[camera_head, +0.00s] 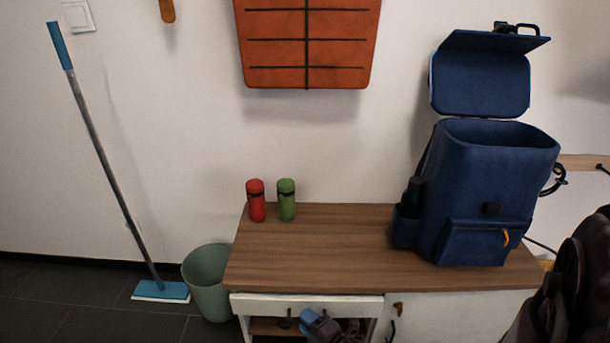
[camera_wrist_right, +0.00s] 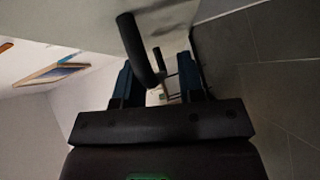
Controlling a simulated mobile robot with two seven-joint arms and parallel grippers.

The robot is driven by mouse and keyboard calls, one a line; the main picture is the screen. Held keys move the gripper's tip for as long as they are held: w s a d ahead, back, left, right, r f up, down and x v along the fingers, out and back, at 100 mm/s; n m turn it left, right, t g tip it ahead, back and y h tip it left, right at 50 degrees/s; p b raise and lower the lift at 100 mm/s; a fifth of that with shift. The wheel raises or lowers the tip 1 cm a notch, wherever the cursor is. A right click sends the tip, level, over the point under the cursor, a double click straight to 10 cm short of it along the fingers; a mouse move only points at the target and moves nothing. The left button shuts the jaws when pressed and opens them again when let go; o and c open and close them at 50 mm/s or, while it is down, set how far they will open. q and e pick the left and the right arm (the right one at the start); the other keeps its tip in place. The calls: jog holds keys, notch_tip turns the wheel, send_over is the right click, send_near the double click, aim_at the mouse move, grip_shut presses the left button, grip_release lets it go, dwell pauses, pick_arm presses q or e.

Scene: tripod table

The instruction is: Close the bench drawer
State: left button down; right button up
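The bench (camera_head: 320,245) has a brown wooden top and white fronts. Its white drawer front (camera_head: 262,303) shows below the top at the left, and how far it stands out is hard to tell. A dark handle part (camera_head: 287,319) hangs at it. My right gripper (camera_head: 309,319), with bluish fingers, is low in front of the drawer, partly cut off by the picture's bottom edge. In the right wrist view its fingers (camera_wrist_right: 158,85) are apart, with a black bar handle (camera_wrist_right: 137,45) reaching between them. Contact cannot be told. My left gripper is not in view.
A blue backpack (camera_head: 478,200) stands on the bench's right half. A red bottle (camera_head: 256,201) and a green bottle (camera_head: 287,200) stand at the back left. A green bin (camera_head: 208,285) and a mop (camera_head: 105,155) are left of the bench. A white door (camera_head: 450,315) is right of the drawer.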

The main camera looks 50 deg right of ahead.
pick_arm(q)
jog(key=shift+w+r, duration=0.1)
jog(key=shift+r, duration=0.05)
pick_arm(e)
jog(key=shift+w, duration=0.25)
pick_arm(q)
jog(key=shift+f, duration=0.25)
pick_arm(e)
grip_shut()
